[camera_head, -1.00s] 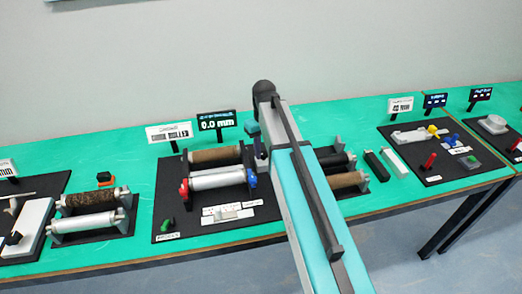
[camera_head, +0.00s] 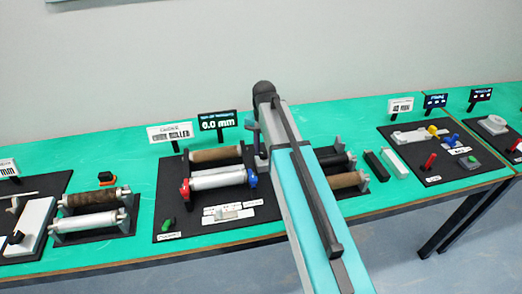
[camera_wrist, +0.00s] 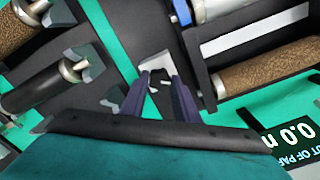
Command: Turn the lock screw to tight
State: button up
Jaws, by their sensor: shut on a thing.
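In the wrist view, my gripper (camera_wrist: 158,84) is shut with its dark fingers around a small black piece (camera_wrist: 157,80), which looks like the lock screw's head. A pale grey block (camera_wrist: 156,64) lies just beyond the fingertips. The fingers cover much of the piece, so I cannot tell its turn angle. In the head view, my arm hides the screw and most of the gripper. The roller station's black base (camera_head: 172,218) is left of my arm, with a brown roller (camera_head: 215,155) and a white roller (camera_head: 218,180).
A 0.0 mm display (camera_head: 217,122) stands behind the rollers. A red knob (camera_head: 185,190) and a blue knob (camera_head: 252,178) sit at the white roller's ends. A green button (camera_head: 168,223) is at the front. More rollers (camera_head: 347,180) stand close right of my arm.

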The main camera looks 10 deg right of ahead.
aim_at(263, 153)
jog(key=m, duration=0.5)
jog(key=shift+a, duration=0.1)
jog(key=m, duration=0.6)
jog(key=shift+m, duration=0.3)
jog(key=o, duration=1)
jog(key=shift+o, duration=0.2)
jog(key=shift+r, duration=0.15)
notch_tip(263, 153, up, 14)
jog(key=b, duration=0.2)
jog(key=shift+f+b, duration=0.25)
jog(key=shift+b, duration=0.15)
